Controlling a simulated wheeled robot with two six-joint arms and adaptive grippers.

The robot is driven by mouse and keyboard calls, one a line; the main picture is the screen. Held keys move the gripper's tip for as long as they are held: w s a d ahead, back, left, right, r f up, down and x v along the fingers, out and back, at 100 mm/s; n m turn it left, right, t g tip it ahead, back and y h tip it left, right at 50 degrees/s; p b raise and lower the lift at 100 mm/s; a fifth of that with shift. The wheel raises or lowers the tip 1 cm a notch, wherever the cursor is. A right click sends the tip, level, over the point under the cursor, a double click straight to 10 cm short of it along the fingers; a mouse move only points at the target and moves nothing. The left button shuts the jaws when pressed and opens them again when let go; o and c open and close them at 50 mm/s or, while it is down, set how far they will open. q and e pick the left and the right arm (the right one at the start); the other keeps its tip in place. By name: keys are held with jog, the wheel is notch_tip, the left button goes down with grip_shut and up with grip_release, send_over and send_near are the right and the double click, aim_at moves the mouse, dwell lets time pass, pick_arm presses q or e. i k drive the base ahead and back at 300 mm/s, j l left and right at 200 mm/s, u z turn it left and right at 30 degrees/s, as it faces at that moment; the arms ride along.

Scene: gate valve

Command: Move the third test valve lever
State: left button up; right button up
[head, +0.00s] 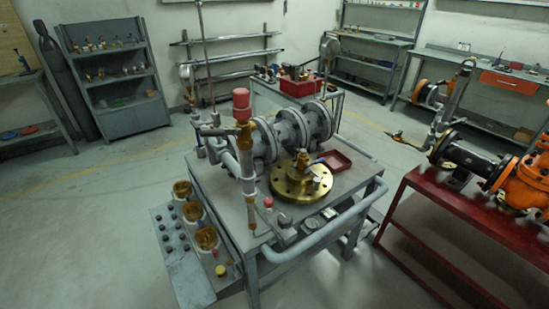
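No gripper and no arm of mine shows in the head view. A grey metal test bench (345,205) stands in the middle, carrying a grey flanged valve body (290,135). At its front left is an upright pipe with a red cap (241,98). I cannot tell which part is the third test valve lever. Three round brass-coloured fittings (205,239) line the lower left panel.
A brass flange (301,180) and a red tray (333,161) sit on the bench top. A grey tube rail (330,228) runs along its front. A red table (455,215) with an orange valve (525,182) stands right. The floor at left is clear.

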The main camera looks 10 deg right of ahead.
aim_at(320, 160)
jog(key=l+u, duration=0.75)
jog(key=u, duration=0.15)
jog(key=l+u, duration=0.4)
jog(key=k+l+u, duration=0.15)
jog(key=l+u, duration=0.15)
jog(key=u, duration=0.15)
